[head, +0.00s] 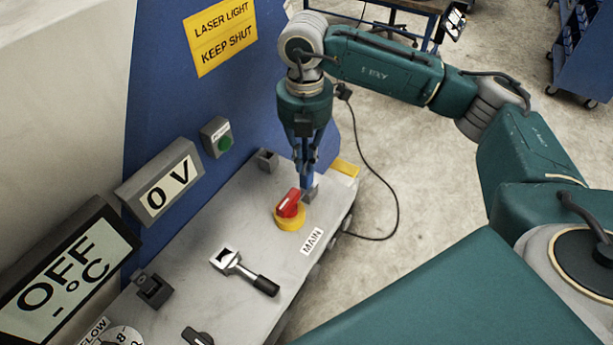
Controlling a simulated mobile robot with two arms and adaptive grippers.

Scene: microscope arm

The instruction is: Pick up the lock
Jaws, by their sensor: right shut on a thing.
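My right gripper (305,168) points down over the far right part of the grey panel top, just behind the red knob. Its fingers are shut on a small, narrow blue thing (307,184), which seems to be the lock. The fingers hide most of it, and I cannot tell whether it touches the panel. A small grey block (312,194) sits right beside and below it. My left gripper is not in view.
The red rotary knob (289,204) on its yellow base stands close to the gripper, by the MAIN label (312,241). A black-handled lever (245,270) is nearer. A blue wall (165,100) rises at left. A black cable (397,190) lies on the floor.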

